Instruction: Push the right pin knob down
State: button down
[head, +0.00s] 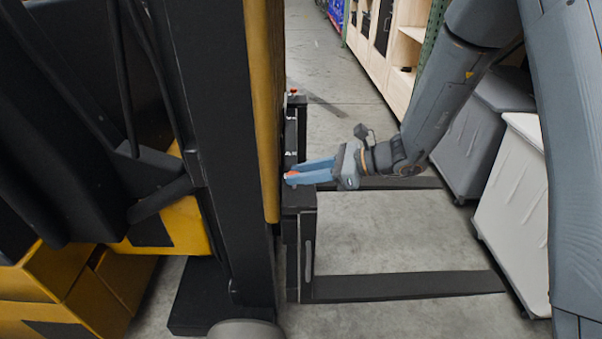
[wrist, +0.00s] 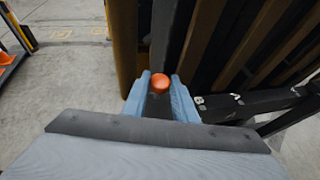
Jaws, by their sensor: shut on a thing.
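My gripper (head: 292,174) reaches in from the right with its two blue fingers over the forklift's black fork carriage (head: 299,199). The fingers are closed around an orange-red pin knob (head: 291,180) on top of the carriage, above the near part of it. In the wrist view the round knob (wrist: 160,82) sits between the two fingertips, its dark base partly hidden by them. How far the pin is down cannot be told. A second red knob (head: 294,92) stands apart at the far end of the carriage.
The near fork (head: 410,286) and the far fork (head: 350,184) extend right, low over the concrete floor. The dark mast (head: 222,130) and yellow upright (head: 266,110) stand close left of my gripper. White and grey bins (head: 515,205) stand at right.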

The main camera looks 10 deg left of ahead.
jog(key=shift+f+b, duration=0.95)
jog(key=shift+f, duration=0.4)
jog(key=c, duration=1.4)
grip_release()
jog(key=shift+c, duration=0.2)
jog(key=shift+d, duration=0.1)
jog(key=b+v, duration=0.1)
jog(key=v, duration=0.6)
jog(key=shift+d+b, duration=0.3)
jog(key=shift+d, duration=0.05)
jog(key=shift+r, duration=0.15)
